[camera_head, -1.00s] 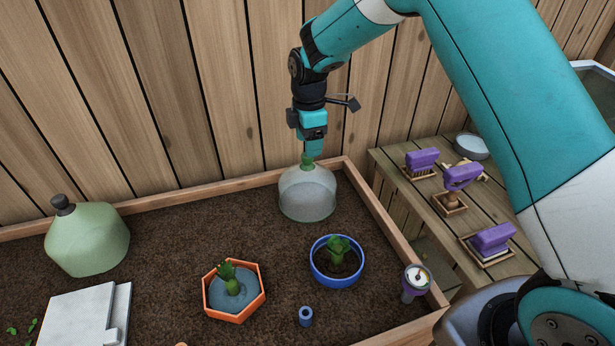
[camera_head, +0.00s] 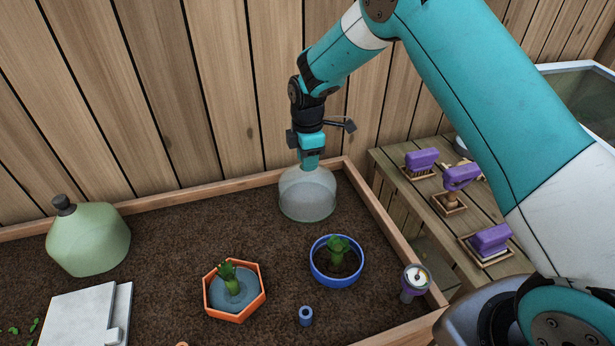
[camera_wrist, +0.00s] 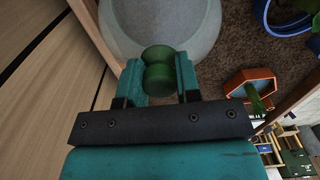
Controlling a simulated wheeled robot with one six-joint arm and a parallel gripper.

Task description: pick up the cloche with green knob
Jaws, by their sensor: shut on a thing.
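The cloche (camera_head: 307,196) is a clear, pale dome standing on the soil near the back right corner of the planter bed. Its green knob (camera_wrist: 158,66) shows between the fingers in the wrist view, with the dome (camera_wrist: 160,25) beyond it. My gripper (camera_wrist: 158,75) is shut on the knob, one finger on each side. In the head view my gripper (camera_head: 311,163) points down at the top of the dome and hides the knob. The cloche appears upright, with its rim on the soil.
A green cloche with a dark knob (camera_head: 88,238) stands at left. A blue pot (camera_head: 336,281) and an orange hexagonal pot (camera_head: 210,297) hold plants in front. A gauge (camera_head: 414,281) stands near the right edge. Purple-handled brushes (camera_head: 422,160) sit on the side table.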

